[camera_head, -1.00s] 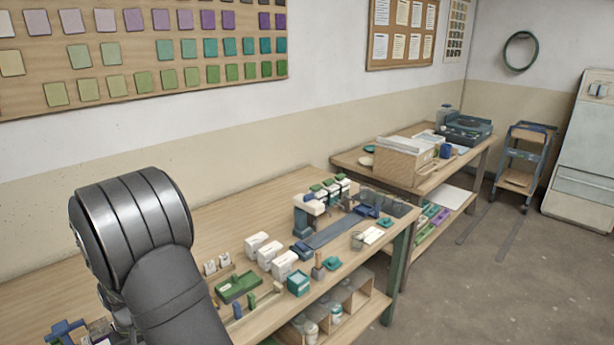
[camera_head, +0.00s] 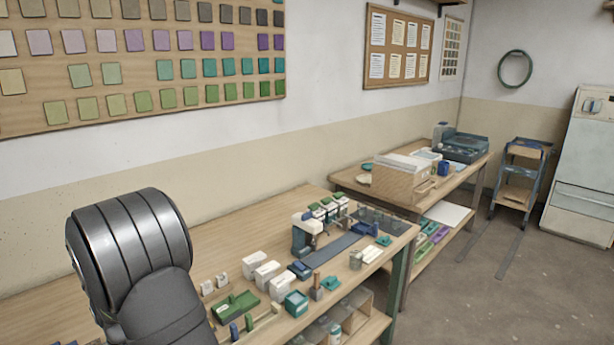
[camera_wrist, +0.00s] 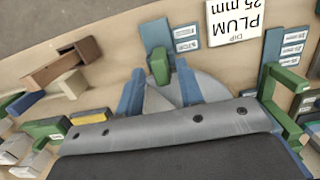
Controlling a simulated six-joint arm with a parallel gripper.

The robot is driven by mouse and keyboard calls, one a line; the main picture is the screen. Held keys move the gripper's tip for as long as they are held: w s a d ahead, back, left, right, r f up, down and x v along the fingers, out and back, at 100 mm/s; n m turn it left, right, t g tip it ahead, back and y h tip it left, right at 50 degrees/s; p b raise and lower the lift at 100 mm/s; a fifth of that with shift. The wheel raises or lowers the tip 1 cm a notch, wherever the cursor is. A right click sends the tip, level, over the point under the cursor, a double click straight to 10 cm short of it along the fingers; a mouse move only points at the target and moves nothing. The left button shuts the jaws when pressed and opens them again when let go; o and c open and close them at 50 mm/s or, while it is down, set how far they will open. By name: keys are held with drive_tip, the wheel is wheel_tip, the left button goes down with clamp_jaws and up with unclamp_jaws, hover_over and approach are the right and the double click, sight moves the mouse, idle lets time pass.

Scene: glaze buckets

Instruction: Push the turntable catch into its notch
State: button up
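In the wrist view, my gripper (camera_wrist: 159,84) shows as two blue fingers spread apart at the front of its dark body. A grey disc (camera_wrist: 208,86), seemingly the turntable, lies under and beyond the fingers, partly hidden by them. A small green piece (camera_wrist: 159,68), perhaps the catch, shows between the fingertips; I cannot tell whether they touch it. Right behind it is a blue block (camera_wrist: 155,34). I cannot make out a notch. The head view shows my dark arm at lower left; the gripper and disc are not visible there.
In the wrist view, a white card reading PLUM DIP 25 mm (camera_wrist: 235,20) lies beyond the disc. A blue stand (camera_wrist: 274,45) and a green frame (camera_wrist: 285,105) stand close on the right. Brown blocks (camera_wrist: 58,62) lie left. Bare wood shows between.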

drive_tip(key=shift+r, duration=2.95)
drive_tip(key=shift+f, duration=0.1)
wheel_tip(320, 180, down, 7)
drive_tip(key=shift+r, duration=0.1)
drive_tip(key=shift+s+d, duration=0.35)
drive_tip(key=shift+d, duration=0.05)
drive_tip(key=shift+a, duration=0.1)
